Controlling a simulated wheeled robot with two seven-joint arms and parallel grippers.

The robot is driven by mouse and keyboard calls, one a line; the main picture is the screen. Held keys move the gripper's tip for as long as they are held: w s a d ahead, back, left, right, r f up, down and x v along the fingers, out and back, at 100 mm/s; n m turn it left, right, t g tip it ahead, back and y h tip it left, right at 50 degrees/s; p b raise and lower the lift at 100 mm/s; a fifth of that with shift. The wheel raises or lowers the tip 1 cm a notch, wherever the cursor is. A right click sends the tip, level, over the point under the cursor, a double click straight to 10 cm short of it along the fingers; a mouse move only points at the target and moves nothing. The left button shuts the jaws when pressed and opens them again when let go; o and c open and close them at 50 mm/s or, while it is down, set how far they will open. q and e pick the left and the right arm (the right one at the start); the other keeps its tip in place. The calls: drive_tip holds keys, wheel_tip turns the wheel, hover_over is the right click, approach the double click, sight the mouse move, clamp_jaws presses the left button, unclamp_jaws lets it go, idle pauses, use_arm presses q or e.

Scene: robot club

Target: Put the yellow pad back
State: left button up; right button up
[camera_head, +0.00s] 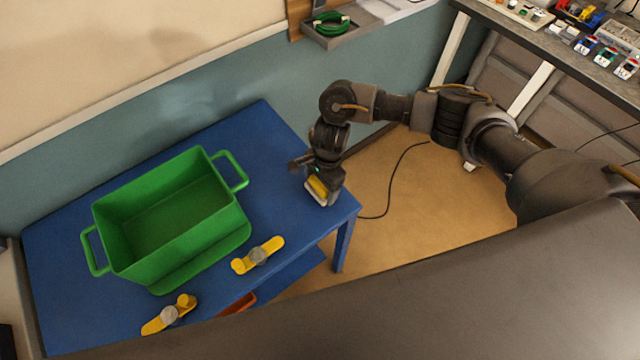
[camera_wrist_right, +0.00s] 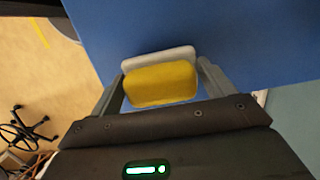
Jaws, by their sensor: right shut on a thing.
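The yellow pad (camera_head: 318,188) with a pale backing is between the fingers of my right gripper (camera_head: 322,194), over the right corner of the blue table. In the right wrist view the yellow pad (camera_wrist_right: 160,84) sits between both fingers of the right gripper (camera_wrist_right: 161,80), which is shut on it. The blue table top lies behind it. Whether the pad touches the table I cannot tell. My left gripper is not in view.
An empty green crate (camera_head: 168,222) with two handles stands on the blue table (camera_head: 270,130). Two yellow clamp-like pieces (camera_head: 258,256) (camera_head: 169,314) lie at the table's front edge. A small tray (camera_head: 333,28) with a green coil is on the wall. A workbench with small parts stands at upper right.

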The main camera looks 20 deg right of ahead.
drive_tip(key=shift+f, duration=0.3)
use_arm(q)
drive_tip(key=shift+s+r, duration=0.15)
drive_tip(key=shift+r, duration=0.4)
use_arm(e)
drive_tip(key=shift+f, duration=0.35)
drive_tip(key=o, duration=0.8)
drive_tip(key=r, duration=0.4)
drive_tip(key=d+r+b, duration=0.1)
drive_tip(key=r, duration=0.7)
drive_tip(key=shift+w+d, duration=0.35)
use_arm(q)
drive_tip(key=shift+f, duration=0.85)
